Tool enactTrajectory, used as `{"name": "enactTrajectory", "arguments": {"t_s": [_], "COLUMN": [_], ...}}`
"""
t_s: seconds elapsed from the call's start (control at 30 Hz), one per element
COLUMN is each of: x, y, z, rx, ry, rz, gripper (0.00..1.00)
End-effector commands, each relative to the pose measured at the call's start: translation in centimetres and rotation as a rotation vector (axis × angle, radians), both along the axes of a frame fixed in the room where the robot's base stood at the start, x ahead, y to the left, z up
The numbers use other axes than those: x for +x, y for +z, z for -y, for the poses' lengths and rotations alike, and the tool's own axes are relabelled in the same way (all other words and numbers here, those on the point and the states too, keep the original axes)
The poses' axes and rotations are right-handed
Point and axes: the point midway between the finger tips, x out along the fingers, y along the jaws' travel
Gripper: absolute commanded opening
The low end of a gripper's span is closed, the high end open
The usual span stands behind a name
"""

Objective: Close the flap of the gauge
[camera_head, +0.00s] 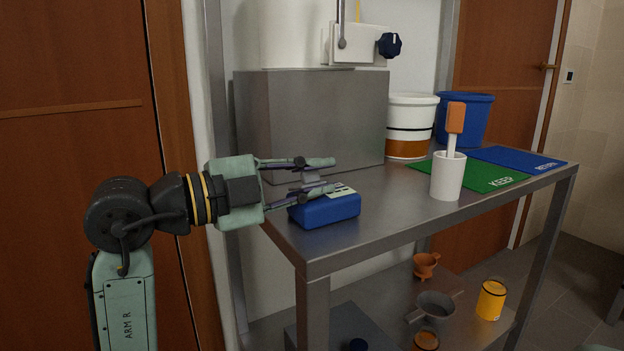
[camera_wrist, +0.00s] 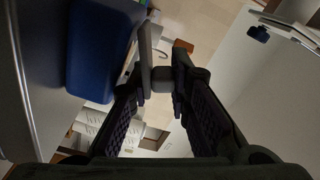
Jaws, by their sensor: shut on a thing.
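The gauge (camera_head: 325,210) is a blue box with a pale panel on top. It sits at the left end of the metal shelf, and its blue side (camera_wrist: 103,50) also shows at the left of the wrist view. My gripper (camera_head: 323,175) reaches in from the left, just above the box. Its fingers are shut on a small grey piece, which looks like the tab of the flap (camera_head: 311,177). In the wrist view this piece (camera_wrist: 162,78) sits between the fingertips, beside a thin grey plate seen edge-on. The fingers partly hide the flap, and its exact angle cannot be told.
A grey metal block (camera_head: 315,115) stands close behind the gripper. To the right are a white cup (camera_head: 447,182) with an orange-handled tool, a green mat (camera_head: 470,178), a blue mat (camera_head: 515,158), a white bucket (camera_head: 410,115) and a blue bucket (camera_head: 463,118).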

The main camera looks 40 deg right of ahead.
Motion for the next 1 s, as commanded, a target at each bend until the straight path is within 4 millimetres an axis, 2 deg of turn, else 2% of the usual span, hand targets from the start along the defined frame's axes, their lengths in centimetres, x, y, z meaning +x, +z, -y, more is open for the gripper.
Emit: {"name": "enactTrajectory", "arguments": {"t_s": [0.2,0.23,0.5,1.0], "x": [0.00,0.00,-0.01,0.00], "y": [0.04,0.04,0.01,-0.03], "z": [-0.01,-0.01,0.00,0.04], "rx": [-0.001,-0.001,0.000,0.008], "ry": [0.000,0.000,0.000,-0.002], "rz": [-0.001,-0.001,-0.001,-0.012], "gripper": [0.00,0.18,0.35,0.35]}}
